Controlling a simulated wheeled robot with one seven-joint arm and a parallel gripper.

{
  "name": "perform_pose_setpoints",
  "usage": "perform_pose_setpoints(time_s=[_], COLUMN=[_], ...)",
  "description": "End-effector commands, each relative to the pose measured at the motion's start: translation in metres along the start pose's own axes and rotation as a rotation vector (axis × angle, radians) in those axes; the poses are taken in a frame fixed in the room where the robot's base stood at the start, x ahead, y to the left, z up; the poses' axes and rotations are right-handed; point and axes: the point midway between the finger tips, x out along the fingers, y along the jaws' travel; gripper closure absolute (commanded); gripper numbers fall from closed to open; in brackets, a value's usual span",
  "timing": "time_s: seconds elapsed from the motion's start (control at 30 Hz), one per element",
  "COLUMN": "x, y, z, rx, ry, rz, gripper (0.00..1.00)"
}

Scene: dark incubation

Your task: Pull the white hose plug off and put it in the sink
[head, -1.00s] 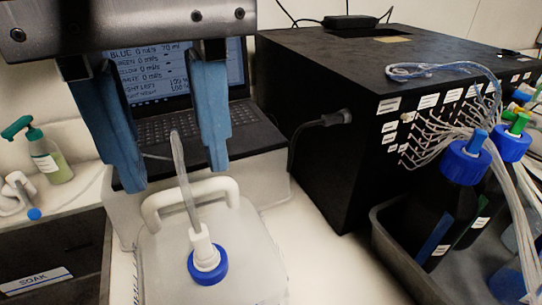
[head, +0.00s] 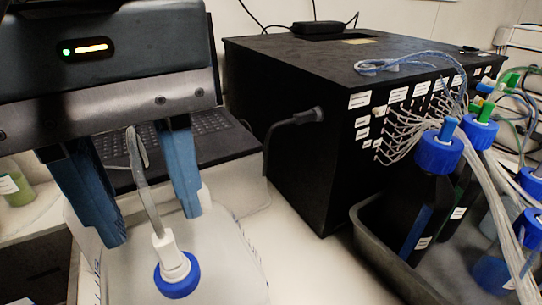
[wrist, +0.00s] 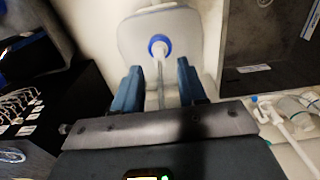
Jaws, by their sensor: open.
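The white hose plug (head: 168,244) sits upright in the blue cap ring (head: 178,275) on a translucent white jug (head: 225,262). A clear hose (head: 139,170) rises from it between my fingers. My gripper (head: 151,228) is open, with one blue finger on each side of the hose and the fingertips near the plug, not visibly touching it. In the wrist view, the blue ring (wrist: 159,45) lies just beyond my open gripper (wrist: 158,88), roughly centred between the fingers. The sink (wrist: 272,42) is at the upper right there, with a SOAK label on its edge.
A laptop (head: 205,140) stands behind the jug. A large black box (head: 310,95) with many thin tubes is to its right. A grey tray (head: 372,245) of blue-capped bottles (head: 440,152) stands at the right. A soap bottle (head: 15,185) is at the far left.

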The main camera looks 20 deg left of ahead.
Motion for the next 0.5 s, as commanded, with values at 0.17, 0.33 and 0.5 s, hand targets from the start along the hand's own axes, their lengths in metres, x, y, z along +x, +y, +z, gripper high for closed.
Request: perform_pose_setpoints(time_s=[0.17,0.33,0.5], x=[0.030,0.041,0.042], y=[0.000,0.000,0.000], z=[0.000,0.000,0.000], rx=[0.001,0.001,0.001], ry=[0.000,-0.001,-0.001], rz=[0.001,0.001,0.001], gripper=[0.58,0.58,0.58])
